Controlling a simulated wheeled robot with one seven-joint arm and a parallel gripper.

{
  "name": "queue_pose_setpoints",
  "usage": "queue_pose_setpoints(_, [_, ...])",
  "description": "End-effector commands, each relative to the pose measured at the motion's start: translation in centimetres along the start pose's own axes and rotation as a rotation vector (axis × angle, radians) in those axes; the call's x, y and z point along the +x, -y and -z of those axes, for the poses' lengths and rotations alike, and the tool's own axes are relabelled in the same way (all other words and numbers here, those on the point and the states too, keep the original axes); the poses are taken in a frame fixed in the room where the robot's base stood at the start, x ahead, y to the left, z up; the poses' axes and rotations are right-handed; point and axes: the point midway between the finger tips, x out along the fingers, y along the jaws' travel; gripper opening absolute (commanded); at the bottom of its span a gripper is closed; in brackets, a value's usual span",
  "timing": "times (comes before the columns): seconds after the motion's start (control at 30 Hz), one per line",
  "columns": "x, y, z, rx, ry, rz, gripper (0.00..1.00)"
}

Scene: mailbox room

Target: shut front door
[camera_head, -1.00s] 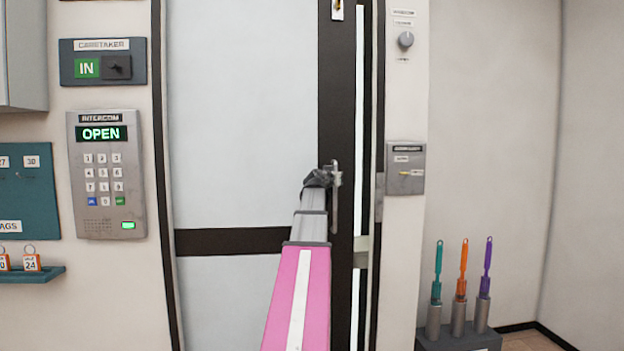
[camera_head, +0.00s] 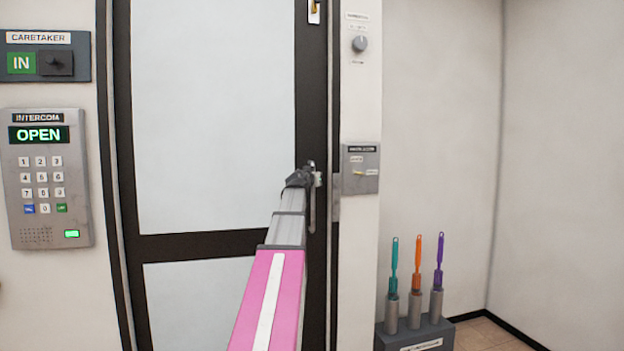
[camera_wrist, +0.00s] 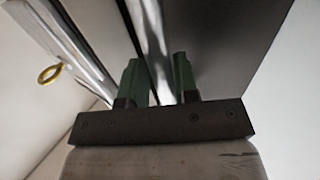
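The front door (camera_head: 215,110) has pale panels and a dark frame. It stands nearly flush with its jamb in the head view; whether it is fully shut I cannot tell. A vertical metal pull handle (camera_head: 312,212) is on its right edge. My gripper (camera_head: 316,180) is at the handle's upper part. In the wrist view, the two green fingers of my gripper (camera_wrist: 158,78) are spread apart, and a bright metal bar (camera_wrist: 155,45), seemingly the handle, runs between them. The fingers do not look closed on it. My arm hides part of the door's lower right.
A grey switch plate (camera_head: 361,170) and a knob (camera_head: 360,44) are on the wall right of the door. A stand (camera_head: 415,335) with three coloured brushes is on the floor at right. The intercom (camera_head: 45,180) on the left wall reads OPEN.

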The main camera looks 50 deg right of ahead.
Motion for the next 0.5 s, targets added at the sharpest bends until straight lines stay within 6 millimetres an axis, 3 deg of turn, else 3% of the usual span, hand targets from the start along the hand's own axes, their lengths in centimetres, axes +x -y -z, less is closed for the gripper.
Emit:
queue_pose_setpoints(0.33, [0.0, 0.1, 0.1, 0.0, -0.002, 0.002, 0.43])
queue_pose_setpoints(0.5, [-1.0, 0.1, 0.0, 0.0, -0.002, 0.002, 0.43])
